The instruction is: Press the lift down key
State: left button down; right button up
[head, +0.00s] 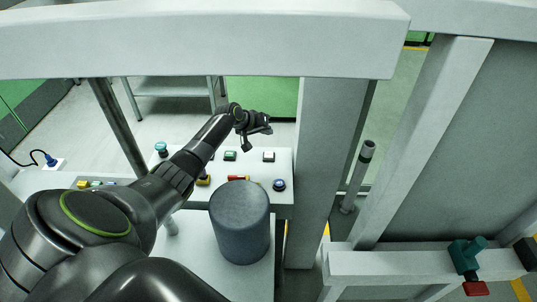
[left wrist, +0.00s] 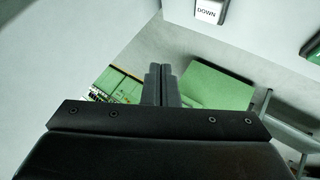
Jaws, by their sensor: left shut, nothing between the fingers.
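A white key marked DOWN (left wrist: 209,11) in a dark frame shows at the top edge of the left wrist view. In the head view a pale key (head: 268,157) sits on the white control panel (head: 284,170); its label is too small to read. My right gripper is out of view.
A green key (head: 230,156), a red control (head: 238,178), a blue knob (head: 279,185) and a teal knob (head: 161,148) share the panel. A grey cylinder (head: 240,222) stands in front. A thick white post (head: 332,160) rises at the right, with a beam (head: 200,38) across the top.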

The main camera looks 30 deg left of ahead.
pick_arm(q)
jog(key=b, duration=0.5)
send_over(266, 156)
notch_tip(266, 156, down, 7)
jog(key=shift+w+f, duration=0.1)
jog(key=shift+w, duration=0.05)
jog(key=shift+f+b, duration=0.3)
jog(key=shift+f, duration=0.2)
dwell(0.9)
jog(key=shift+f, duration=0.1)
jog(key=shift+f+b, duration=0.3)
jog(key=shift+b, duration=0.15)
